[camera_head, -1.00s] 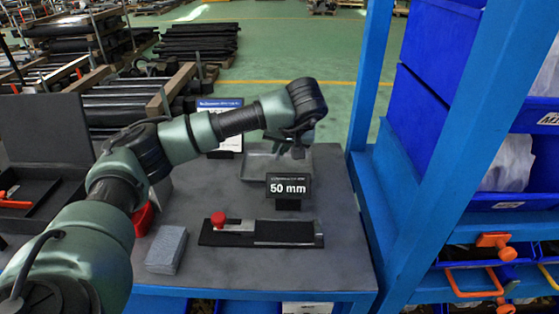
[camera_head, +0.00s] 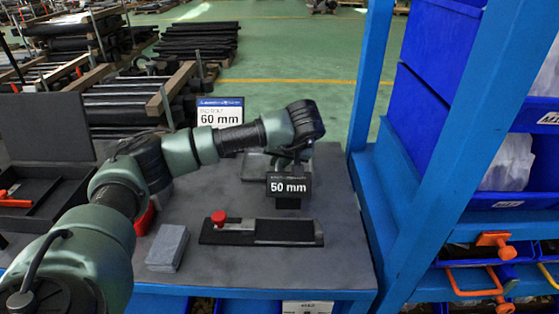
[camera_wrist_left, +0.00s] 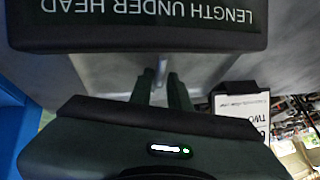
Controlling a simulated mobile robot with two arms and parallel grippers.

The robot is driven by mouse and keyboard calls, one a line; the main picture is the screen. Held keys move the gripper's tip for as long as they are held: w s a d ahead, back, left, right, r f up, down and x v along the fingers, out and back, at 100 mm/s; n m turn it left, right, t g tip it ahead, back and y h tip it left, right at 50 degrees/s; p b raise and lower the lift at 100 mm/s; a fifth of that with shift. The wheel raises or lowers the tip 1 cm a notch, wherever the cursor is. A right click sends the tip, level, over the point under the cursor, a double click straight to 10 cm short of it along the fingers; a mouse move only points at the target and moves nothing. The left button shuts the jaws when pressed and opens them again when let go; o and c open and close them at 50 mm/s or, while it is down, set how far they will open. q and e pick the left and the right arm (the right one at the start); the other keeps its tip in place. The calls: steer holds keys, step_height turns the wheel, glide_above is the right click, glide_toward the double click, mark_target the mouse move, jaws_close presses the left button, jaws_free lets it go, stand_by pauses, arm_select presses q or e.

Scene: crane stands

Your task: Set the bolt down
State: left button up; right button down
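My left gripper (camera_head: 285,166) is low over the far part of the grey table, behind the black 50 mm sign (camera_head: 288,186), which partly hides it. In the left wrist view its two dark green fingers (camera_wrist_left: 160,88) point away from the camera, with a thin light-grey bolt (camera_wrist_left: 162,71) between them. The fingers look closed on the bolt; its lower end is hard to make out. A shallow grey tray (camera_head: 253,166) lies at the gripper, mostly hidden by the arm and sign. My right gripper is not in view.
A black gauge block with a red knob (camera_head: 219,217) lies in front of the sign. A grey block (camera_head: 167,248) sits at front left. A 60 mm sign (camera_head: 220,114) stands behind my arm. A blue rack post (camera_head: 369,75) and blue bins (camera_head: 430,115) bound the right side.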

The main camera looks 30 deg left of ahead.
arm_select(q)
steer(key=shift+r, duration=0.1)
steer(key=shift+d+r, duration=0.15)
steer(key=shift+r, duration=0.1)
steer(key=v, duration=1.1)
steer(key=shift+r, duration=0.25)
steer(key=shift+s+d, duration=0.1)
steer(key=shift+d, duration=0.05)
steer(key=shift+d, duration=0.1)
